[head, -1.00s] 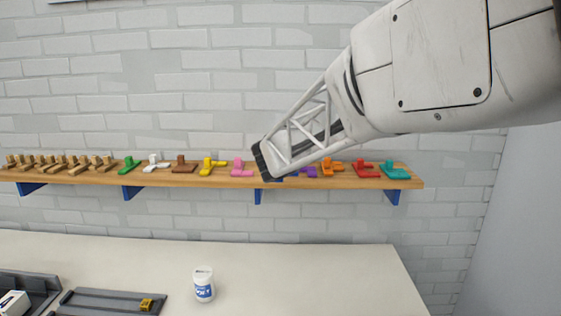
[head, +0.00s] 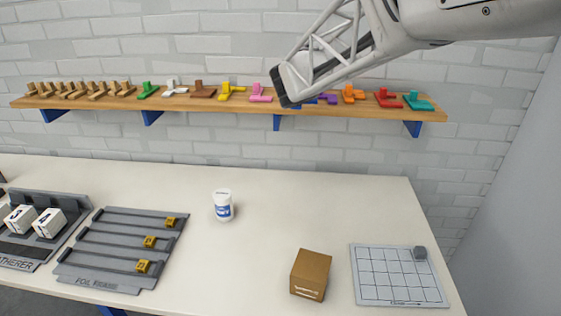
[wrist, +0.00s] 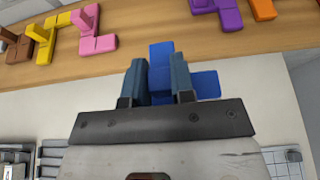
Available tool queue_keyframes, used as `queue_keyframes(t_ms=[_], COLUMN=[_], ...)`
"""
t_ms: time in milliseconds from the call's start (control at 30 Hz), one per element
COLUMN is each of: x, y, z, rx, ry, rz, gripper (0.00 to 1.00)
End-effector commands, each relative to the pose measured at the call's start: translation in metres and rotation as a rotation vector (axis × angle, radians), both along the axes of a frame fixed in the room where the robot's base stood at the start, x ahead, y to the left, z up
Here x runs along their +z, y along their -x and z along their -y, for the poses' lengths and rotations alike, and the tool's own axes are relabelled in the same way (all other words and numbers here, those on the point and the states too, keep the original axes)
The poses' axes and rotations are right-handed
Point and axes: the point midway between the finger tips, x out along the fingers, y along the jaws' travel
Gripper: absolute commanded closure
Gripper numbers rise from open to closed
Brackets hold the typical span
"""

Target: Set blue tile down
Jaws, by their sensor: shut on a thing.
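The blue tile (wrist: 207,84) is made of joined square blocks and shows in the wrist view between and beyond my fingers. My gripper (wrist: 158,82) is shut on it, one finger on each side. In the head view my gripper (head: 287,88) is at the wooden shelf (head: 240,104), between a pink tile (head: 260,95) and a purple tile (head: 327,99). Most of the blue tile is hidden there behind my gripper. I cannot tell whether it touches the shelf.
Yellow (head: 227,92), orange (head: 352,95), red (head: 386,99) and teal (head: 418,103) tiles stand along the shelf, with several others to the left. Below, the table (head: 290,215) holds a white tub (head: 222,206), a brown box (head: 310,273) and a grid board (head: 378,291).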

Motion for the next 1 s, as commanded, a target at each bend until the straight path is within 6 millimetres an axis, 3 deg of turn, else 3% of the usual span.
queue_keyframes(t_ms=[267, 467, 1000], x=[-0.039, -0.084, -0.216], y=[0.014, 0.034, 0.123], z=[-0.022, -0.045, -0.099], rx=[-0.041, -0.097, -0.27], ry=[0.001, 0.002, 0.002], rz=[-0.002, -0.003, -0.002], gripper=[1.0, 1.0, 1.0])
